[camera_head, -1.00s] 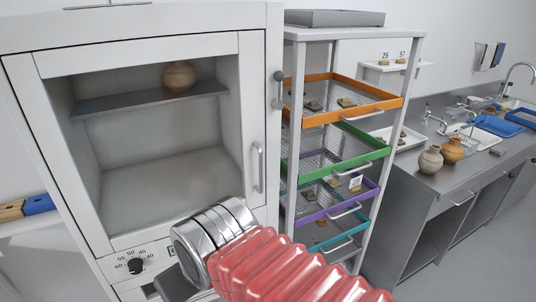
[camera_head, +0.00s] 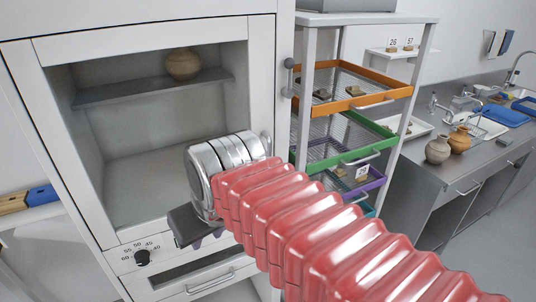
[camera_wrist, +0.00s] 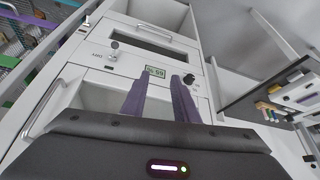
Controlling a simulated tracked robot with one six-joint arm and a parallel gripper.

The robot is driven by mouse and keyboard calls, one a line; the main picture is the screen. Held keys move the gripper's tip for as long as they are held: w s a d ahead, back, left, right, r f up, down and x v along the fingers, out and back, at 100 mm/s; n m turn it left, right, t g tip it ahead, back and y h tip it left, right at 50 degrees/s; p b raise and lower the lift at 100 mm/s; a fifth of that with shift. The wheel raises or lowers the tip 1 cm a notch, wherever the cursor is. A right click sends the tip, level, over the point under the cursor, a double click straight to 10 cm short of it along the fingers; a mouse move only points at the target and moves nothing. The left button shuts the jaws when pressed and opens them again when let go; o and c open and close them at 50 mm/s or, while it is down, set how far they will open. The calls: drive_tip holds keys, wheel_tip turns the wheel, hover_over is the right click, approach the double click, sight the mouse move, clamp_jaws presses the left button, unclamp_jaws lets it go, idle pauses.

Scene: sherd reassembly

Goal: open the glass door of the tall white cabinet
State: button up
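The tall white cabinet (camera_head: 130,8) stands at the left in the head view. Its glass door (camera_head: 145,35) looks shut, and a brown pot (camera_head: 183,64) shows through it on a shelf. The door's upright handle, on its right side, is mostly hidden behind my arm in the head view. In the wrist view, where the cabinet appears upside down, the door handle (camera_wrist: 45,108) is at the left. My gripper (camera_wrist: 160,80) has its two purple fingers apart with nothing between them. It is in front of the control panel, to one side of the handle.
A dial (camera_head: 142,257) and a lower front with a handle (camera_head: 210,282) are under the door. A rack with coloured trays (camera_head: 350,92) stands close to the cabinet's right. Further right are a counter (camera_head: 440,185) and two pots. Floor shows at lower right.

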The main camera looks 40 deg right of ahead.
drive_tip(key=w+d+r+m+h, duration=0.15)
drive_tip(key=w+d+r, duration=0.25)
drive_tip(key=d+r, duration=0.55)
drive_tip(key=m+g, duration=0.2)
drive_tip(key=m, duration=0.1)
approach(270, 149)
drive_tip(key=shift+s+a+r, duration=0.25)
drive_tip(key=shift+s+r, duration=0.35)
drive_tip(key=shift+r, duration=0.25)
drive_tip(key=shift+f+t, duration=0.1)
drive_tip(key=shift+t, duration=0.2)
drive_tip(key=x, duration=1.3)
drive_tip(key=shift+w+d+f, duration=0.15)
drive_tip(key=shift+f, duration=0.15)
clamp_jaws()
